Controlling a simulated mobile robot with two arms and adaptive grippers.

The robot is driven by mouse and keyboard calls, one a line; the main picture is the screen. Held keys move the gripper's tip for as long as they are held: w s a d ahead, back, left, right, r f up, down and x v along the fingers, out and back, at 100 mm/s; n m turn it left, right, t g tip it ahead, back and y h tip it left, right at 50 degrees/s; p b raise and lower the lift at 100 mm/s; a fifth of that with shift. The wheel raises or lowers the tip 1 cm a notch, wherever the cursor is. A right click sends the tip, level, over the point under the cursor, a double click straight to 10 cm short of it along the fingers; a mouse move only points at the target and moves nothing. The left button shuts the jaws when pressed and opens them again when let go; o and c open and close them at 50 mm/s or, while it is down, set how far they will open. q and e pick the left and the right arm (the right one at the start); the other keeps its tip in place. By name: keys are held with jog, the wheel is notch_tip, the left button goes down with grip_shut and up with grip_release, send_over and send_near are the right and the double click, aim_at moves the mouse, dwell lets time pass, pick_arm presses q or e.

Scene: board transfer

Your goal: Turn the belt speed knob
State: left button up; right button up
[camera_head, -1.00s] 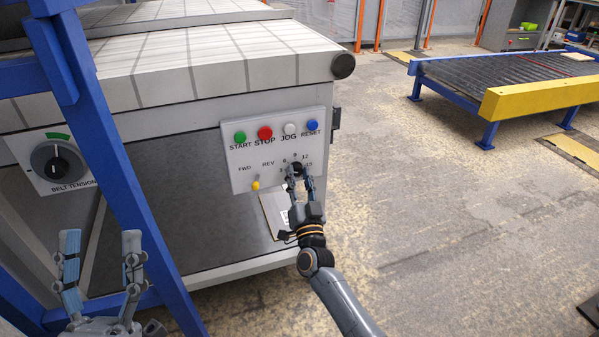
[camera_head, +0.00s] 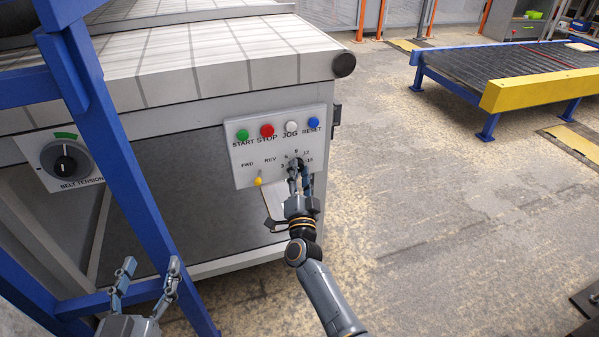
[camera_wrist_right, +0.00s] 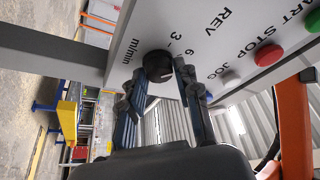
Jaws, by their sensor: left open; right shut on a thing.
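The black belt speed knob (camera_head: 297,162) sits on the lower right of the light grey control panel (camera_head: 240,170), with numbers around it. In the right wrist view the knob (camera_wrist_right: 158,64) shows between my fingertips, below the numbers 3 and 6. My right gripper (camera_head: 300,174) is shut on the knob; in the right wrist view its fingers (camera_wrist_right: 164,78) lie on both sides of it. The fingers hide part of the dial. My left gripper (camera_head: 148,272) is open and empty, low at the left, apart from the panel.
Green, red, white and blue buttons (camera_head: 267,131) line the panel's top. A yellow-tipped FWD/REV switch (camera_head: 258,181) is left of the knob. A blue post (camera_head: 130,185) and a belt tension knob (camera_head: 65,166) stand at the left.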

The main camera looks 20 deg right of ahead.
jog(key=o, duration=1.1)
jog(key=shift+o, duration=0.2)
jog(key=v, duration=1.2)
jog(key=shift+r, duration=0.1)
